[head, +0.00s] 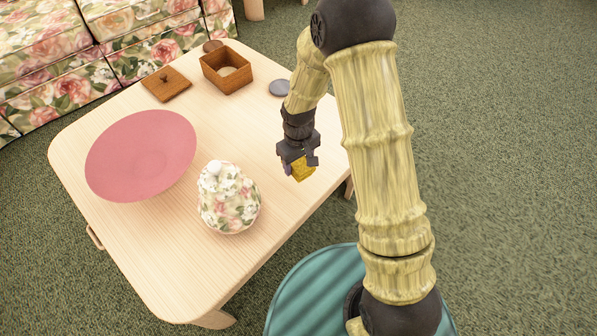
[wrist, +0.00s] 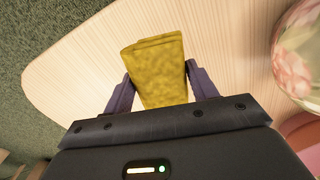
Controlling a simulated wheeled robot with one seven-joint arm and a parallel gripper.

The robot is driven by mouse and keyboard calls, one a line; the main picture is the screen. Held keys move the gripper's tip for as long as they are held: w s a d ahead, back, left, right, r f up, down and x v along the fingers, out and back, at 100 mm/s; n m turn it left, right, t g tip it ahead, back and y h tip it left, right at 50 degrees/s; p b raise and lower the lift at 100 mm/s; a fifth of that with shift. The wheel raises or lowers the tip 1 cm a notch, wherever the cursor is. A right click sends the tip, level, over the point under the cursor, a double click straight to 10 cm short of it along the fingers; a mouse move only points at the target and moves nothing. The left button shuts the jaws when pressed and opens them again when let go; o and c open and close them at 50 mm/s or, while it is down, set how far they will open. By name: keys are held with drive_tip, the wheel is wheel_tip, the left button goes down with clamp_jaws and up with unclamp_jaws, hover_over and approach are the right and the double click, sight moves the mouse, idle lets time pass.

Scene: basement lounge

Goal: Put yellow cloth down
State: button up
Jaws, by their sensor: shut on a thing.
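The yellow cloth (head: 302,171) is a small folded block. My gripper (head: 299,163) is shut on it, over the right part of the light wooden table (head: 150,255) near its edge. In the wrist view the cloth (wrist: 158,70) stands out between the two purple fingers of my gripper (wrist: 158,88), with the table top (wrist: 90,65) behind it. I cannot tell whether the cloth touches the table or hangs above it.
A floral lidded jar (head: 229,198) and a large pink plate (head: 140,155) are on the table. An open wooden box (head: 226,69), its flat lid (head: 167,84) and a grey disc (head: 279,88) lie toward the back. A floral sofa (head: 60,60) stands behind. Bare table lies between jar and gripper.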

drive_tip(key=shift+f+b, duration=1.15)
drive_tip(key=shift+f, duration=1.3)
drive_tip(key=shift+f, duration=0.25)
drive_tip(key=o, duration=0.9)
drive_tip(key=shift+o, duration=0.2)
drive_tip(key=shift+s+a+f, duration=0.1)
drive_tip(key=shift+s+f, duration=0.05)
drive_tip(key=shift+s, duration=0.05)
drive_tip(key=r+p, duration=0.2)
drive_tip(key=r, duration=0.2)
drive_tip(key=r+p, duration=0.1)
drive_tip(key=r, duration=0.3)
drive_tip(key=r+p, duration=0.2)
drive_tip(key=r, duration=0.2)
drive_tip(key=shift+w+r+p, duration=0.25)
drive_tip(key=shift+r+p, duration=0.05)
drive_tip(key=shift+r, duration=0.1)
